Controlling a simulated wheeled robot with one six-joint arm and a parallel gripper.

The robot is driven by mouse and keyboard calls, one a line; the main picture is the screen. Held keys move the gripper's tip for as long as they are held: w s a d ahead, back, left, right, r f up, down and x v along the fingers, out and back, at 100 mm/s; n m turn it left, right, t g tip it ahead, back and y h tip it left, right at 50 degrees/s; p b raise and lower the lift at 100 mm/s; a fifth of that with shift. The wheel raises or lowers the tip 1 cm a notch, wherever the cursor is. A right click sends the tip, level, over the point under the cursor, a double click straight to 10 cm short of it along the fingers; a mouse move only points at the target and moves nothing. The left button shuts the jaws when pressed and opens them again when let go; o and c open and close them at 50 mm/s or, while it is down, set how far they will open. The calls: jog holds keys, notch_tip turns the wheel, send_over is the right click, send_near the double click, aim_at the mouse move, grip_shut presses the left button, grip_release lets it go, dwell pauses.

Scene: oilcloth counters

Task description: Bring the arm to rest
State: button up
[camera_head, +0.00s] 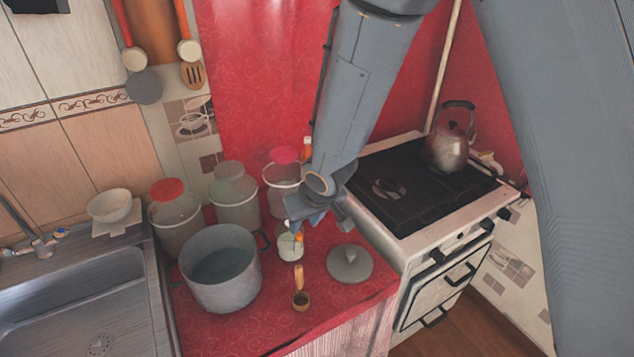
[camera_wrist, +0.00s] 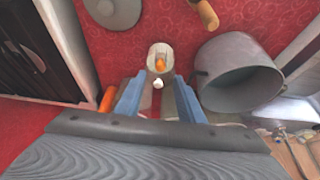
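My gripper (camera_head: 303,218) is above the red counter, at the end of my grey arm reaching down from the top. In the wrist view its two blue-grey fingers (camera_wrist: 158,94) stand apart, with nothing visibly clamped. A small pale glass (camera_head: 290,248) with something orange at its rim stands on the counter just below my gripper. In the wrist view the glass (camera_wrist: 152,52) shows just beyond the fingertips, roughly in line with the gap. Whether the fingers touch it is not clear.
A large grey pot (camera_head: 222,288) stands left of the glass. A lid (camera_head: 350,264) and a wooden-handled ladle (camera_head: 300,300) lie nearby. Several lidded jars (camera_head: 236,208) stand behind. The stove (camera_head: 410,195) with a kettle (camera_head: 449,152) is right, the sink (camera_head: 75,300) left.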

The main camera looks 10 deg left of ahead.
jog(key=s+d+m+g+h+b, duration=0.1)
jog(key=s+d+m+h+b, duration=0.2)
jog(key=d, duration=0.9)
jog(key=d+m+b, duration=0.2)
jog(key=d+b, duration=0.3)
jog(key=d, duration=0.6)
jog(key=s+d+m+g+b, duration=0.1)
jog(key=s+d+m+b, duration=0.1)
jog(key=s+d, duration=0.4)
jog(key=shift+s+d+g, duration=0.3)
jog(key=shift+s, duration=0.05)
